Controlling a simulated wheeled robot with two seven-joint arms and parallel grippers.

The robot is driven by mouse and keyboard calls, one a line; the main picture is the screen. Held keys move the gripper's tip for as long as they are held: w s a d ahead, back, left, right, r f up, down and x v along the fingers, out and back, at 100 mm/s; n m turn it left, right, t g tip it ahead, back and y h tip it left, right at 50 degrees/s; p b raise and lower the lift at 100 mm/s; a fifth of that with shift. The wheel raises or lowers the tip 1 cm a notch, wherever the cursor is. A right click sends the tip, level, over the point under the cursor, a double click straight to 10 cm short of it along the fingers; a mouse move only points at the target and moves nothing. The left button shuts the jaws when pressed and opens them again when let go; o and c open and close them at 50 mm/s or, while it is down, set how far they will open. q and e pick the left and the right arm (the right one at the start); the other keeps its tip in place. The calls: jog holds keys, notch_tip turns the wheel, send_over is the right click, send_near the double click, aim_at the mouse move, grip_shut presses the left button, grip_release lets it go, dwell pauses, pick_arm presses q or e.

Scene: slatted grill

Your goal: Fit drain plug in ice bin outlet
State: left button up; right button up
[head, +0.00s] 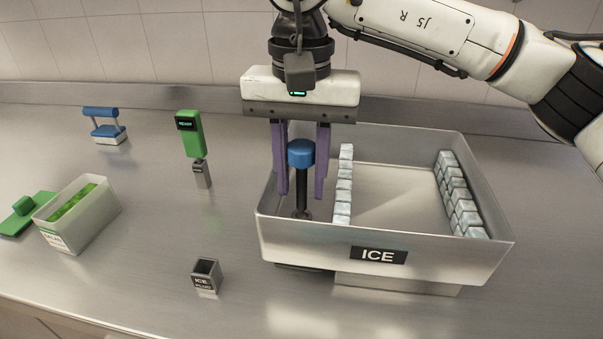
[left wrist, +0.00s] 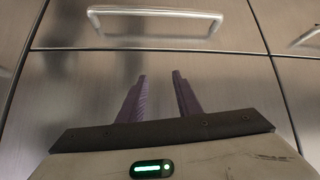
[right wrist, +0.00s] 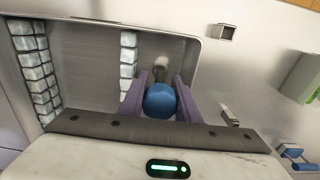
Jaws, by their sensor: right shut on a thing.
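The drain plug (head: 301,153) has a blue cap and a dark shaft pointing down, roughly upright, inside the left part of the steel ice bin (head: 420,258). My right gripper (head: 301,193) is shut on the plug, with purple fingers on both sides of it. The blue cap also shows between the fingers in the right wrist view (right wrist: 160,100). The shaft's lower end is near the bin floor. The outlet is not clearly visible, so I cannot tell whether the plug is in it. My left gripper (left wrist: 159,74) is open and empty, facing metal cabinet fronts.
Ice cubes stand in a row (head: 344,190) just right of the plug and along the bin's right wall (head: 460,195). A small open grey holder (head: 206,276) is in front. A green device (head: 190,135), a tub (head: 78,215) and a blue-handled item (head: 103,125) stand left.

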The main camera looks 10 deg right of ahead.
aim_at(303, 147)
jog(key=shift+f+b, duration=0.95)
jog(key=shift+f, duration=0.6)
jog(key=o, duration=1.2)
notch_tip(303, 147, up, 9)
jog(key=shift+r, duration=0.1)
jog(key=shift+r+p, duration=0.3)
jog(key=shift+r, duration=0.25)
jog(key=shift+s, duration=0.1)
